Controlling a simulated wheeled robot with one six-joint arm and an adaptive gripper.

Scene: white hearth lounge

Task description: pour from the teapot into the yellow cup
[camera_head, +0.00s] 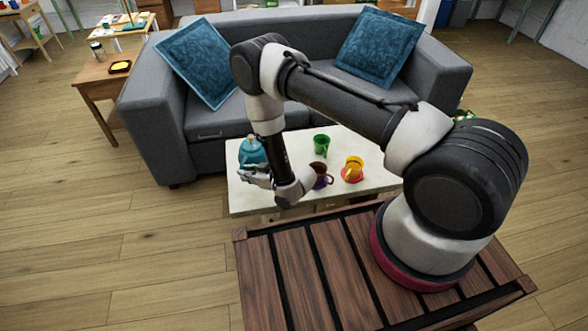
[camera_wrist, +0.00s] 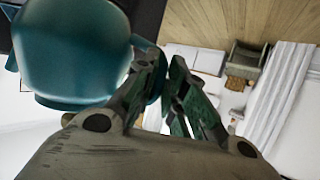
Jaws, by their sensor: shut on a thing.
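The blue teapot (camera_head: 252,152) is at the left end of the white table in the head view, partly hidden behind my gripper (camera_head: 258,171). My gripper is shut on the teapot; in the wrist view the teapot's rounded blue body (camera_wrist: 75,50) fills the upper left, beside my gripper's fingers (camera_wrist: 168,100). I cannot tell whether the teapot touches the table. The yellow cup (camera_head: 354,165) stands on a red saucer (camera_head: 353,176) to the right of the teapot, apart from it. What is inside the cup is not clear.
A grey sofa (camera_head: 160,120) with blue cushions stands behind. A wooden side table (camera_head: 90,82) is at the left.

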